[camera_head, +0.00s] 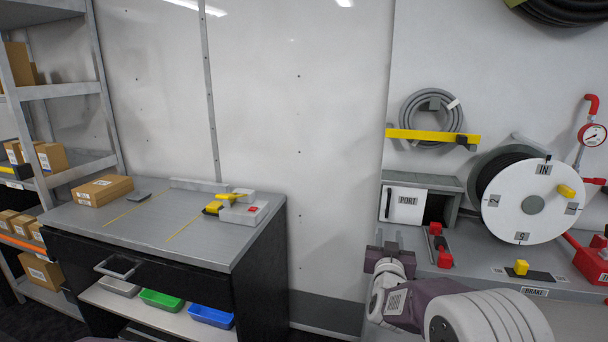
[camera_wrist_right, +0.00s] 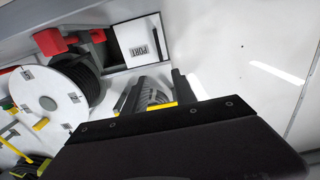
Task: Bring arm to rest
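My right arm comes in at the lower right of the head view, white and purple. Its gripper (camera_head: 384,250) is over the front edge of the grey bench, left of the red and black lever (camera_head: 438,243). In the right wrist view the two dark fingers (camera_wrist_right: 157,92) stand apart with nothing seen held between them. Behind them show the grey hose coil and the yellow bracket, apart from the fingers as far as I can tell. My left gripper is not in view.
The hose reel (camera_head: 520,200) and PORT box (camera_head: 407,203) stand on the right bench. At left, a workbench (camera_head: 150,225) carries a carton (camera_head: 102,191) and a yellow tool (camera_head: 213,208). The wall between is bare.

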